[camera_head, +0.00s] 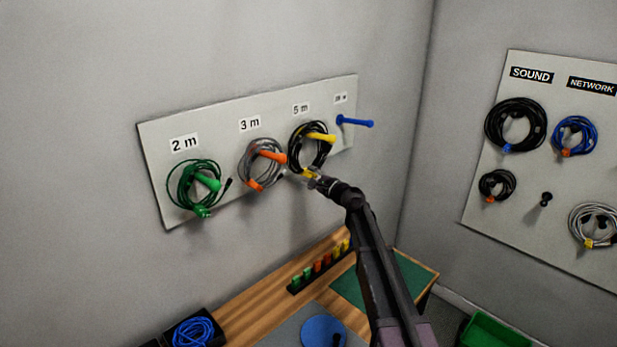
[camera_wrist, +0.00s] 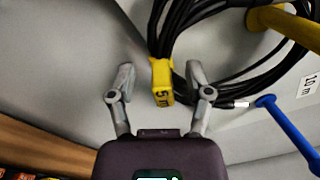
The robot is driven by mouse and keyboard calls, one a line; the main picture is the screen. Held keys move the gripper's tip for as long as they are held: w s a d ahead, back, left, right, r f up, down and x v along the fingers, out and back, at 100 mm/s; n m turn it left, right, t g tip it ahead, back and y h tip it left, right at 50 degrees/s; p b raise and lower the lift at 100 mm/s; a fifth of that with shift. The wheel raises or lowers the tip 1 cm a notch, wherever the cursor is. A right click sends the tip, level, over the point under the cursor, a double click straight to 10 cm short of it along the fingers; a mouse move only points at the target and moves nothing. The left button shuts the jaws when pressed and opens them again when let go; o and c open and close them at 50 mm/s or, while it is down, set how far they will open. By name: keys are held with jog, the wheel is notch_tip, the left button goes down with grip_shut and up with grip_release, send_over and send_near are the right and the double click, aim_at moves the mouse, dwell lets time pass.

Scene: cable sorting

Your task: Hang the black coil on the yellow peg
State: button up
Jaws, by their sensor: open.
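The black coil (camera_head: 297,150) hangs around the yellow peg (camera_head: 322,138) under the "5 m" label in the head view. In the wrist view the black coil (camera_wrist: 205,22) loops by the yellow peg (camera_wrist: 290,25) at the upper right. A yellow tag (camera_wrist: 161,82) marked 5 m is on the coil's lower part. My gripper (camera_wrist: 161,80) is open, its fingers apart on either side of the tag. In the head view my gripper (camera_head: 312,176) is just below the coil.
A green coil (camera_head: 186,187) and a grey coil (camera_head: 257,172) hang on pegs to the left. A bare blue peg (camera_head: 355,122) sticks out to the right. Below is a wooden bench (camera_head: 240,312) with a blue coil (camera_head: 193,332) in a black tray. A second board (camera_head: 547,200) stands at right.

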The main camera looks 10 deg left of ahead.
jog(key=v, duration=1.1)
jog(key=shift+s, duration=0.1)
jog(key=s+d+f+n+g+h, duration=0.3)
jog(key=s+f+n, duration=0.25)
jog(key=s, duration=0.25)
jog(key=s+d+f+n+g+h, duration=0.2)
jog(key=s+d+f+n+g, duration=0.15)
jog(key=s+f, duration=0.3)
jog(key=s+d+f+n+g+h, duration=0.2)
jog(key=s+d+f+h, duration=0.1)
jog(key=s+d, duration=0.4)
jog(key=s+d+f+n+g+h, duration=0.2)
jog(key=s+d+f+g+h, duration=0.1)
jog(key=s+d+h, duration=0.3)
jog(key=s+d, duration=0.2)
jog(key=s, duration=0.2)
jog(key=shift+f, duration=0.35)
jog(key=shift+a, duration=0.1)
